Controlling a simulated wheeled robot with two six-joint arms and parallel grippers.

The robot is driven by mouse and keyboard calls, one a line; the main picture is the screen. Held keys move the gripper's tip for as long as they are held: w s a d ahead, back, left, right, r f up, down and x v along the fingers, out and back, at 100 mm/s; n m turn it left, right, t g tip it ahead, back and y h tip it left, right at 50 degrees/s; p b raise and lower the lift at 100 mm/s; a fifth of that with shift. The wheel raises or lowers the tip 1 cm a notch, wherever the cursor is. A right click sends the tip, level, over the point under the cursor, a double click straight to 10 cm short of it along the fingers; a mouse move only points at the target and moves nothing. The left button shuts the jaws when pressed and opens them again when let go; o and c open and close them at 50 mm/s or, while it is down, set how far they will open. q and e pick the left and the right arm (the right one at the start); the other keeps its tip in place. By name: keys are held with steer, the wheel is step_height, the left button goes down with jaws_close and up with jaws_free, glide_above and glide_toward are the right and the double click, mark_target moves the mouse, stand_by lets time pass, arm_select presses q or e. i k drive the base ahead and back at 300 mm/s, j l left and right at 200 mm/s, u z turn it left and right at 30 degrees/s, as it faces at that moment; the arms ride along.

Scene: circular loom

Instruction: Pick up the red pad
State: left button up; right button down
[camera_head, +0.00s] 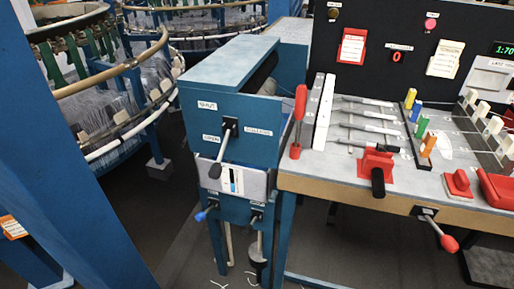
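A flat red piece (497,188), which looks like the red pad, lies at the right end of the grey worktable (335,176); the picture's edge cuts it off. A smaller red block (457,184) with a raised part stands just left of it. I cannot tell for certain which of these is the pad. Neither of my grippers shows in the head view.
A red block with a black handle (376,168) and an upright red lever (299,118) stand on the worktable. Coloured pegs (422,127) stand behind. A red-knobbed lever (440,235) juts from the front edge. A blue machine box (228,105) stands left.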

mark_target(456, 185)
steer(key=z, duration=1.55)
